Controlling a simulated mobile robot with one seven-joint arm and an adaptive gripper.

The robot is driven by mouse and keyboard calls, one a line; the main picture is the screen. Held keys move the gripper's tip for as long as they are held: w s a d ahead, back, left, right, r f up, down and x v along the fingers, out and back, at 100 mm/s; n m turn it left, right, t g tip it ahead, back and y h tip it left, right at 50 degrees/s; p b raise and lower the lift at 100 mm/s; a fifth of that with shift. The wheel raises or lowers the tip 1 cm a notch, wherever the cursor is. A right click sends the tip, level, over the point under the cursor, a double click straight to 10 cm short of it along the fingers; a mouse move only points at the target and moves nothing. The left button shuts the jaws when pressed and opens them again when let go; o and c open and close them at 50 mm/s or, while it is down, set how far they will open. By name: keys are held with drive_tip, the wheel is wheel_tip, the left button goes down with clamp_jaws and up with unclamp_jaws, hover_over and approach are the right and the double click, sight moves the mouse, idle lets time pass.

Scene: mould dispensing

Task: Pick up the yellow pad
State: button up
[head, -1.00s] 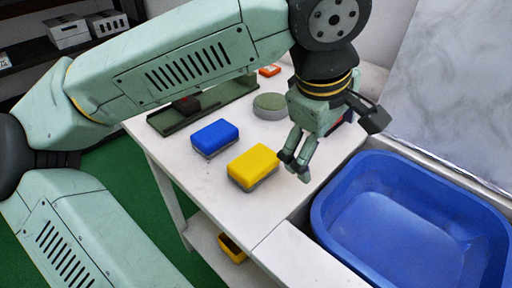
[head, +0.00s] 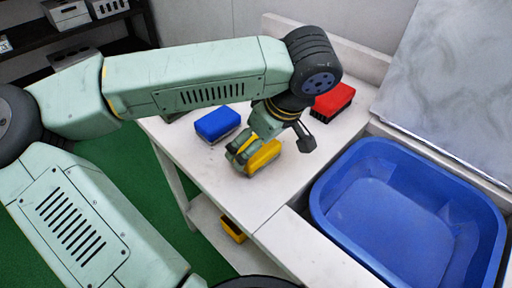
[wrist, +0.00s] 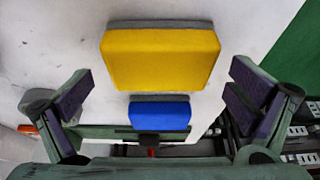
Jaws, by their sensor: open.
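The yellow pad (head: 264,156), a yellow block with a grey layer, lies on the white table. In the head view my gripper (head: 240,160) is right at it and partly covers it. In the wrist view the yellow pad (wrist: 160,58) shows large at the top centre, ahead of and between the two spread fingers. My gripper (wrist: 160,98) is open and empty, and no finger visibly touches the pad there.
A blue pad (head: 217,123) lies close by; it also shows in the wrist view (wrist: 159,115). A red pad (head: 333,101) lies further back right. A blue basin (head: 335,215) is sunk beside the table on the right. The table (head: 262,205) is clear in front.

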drive_tip(key=shift+x, duration=0.85)
drive_tip(key=c, duration=1.1)
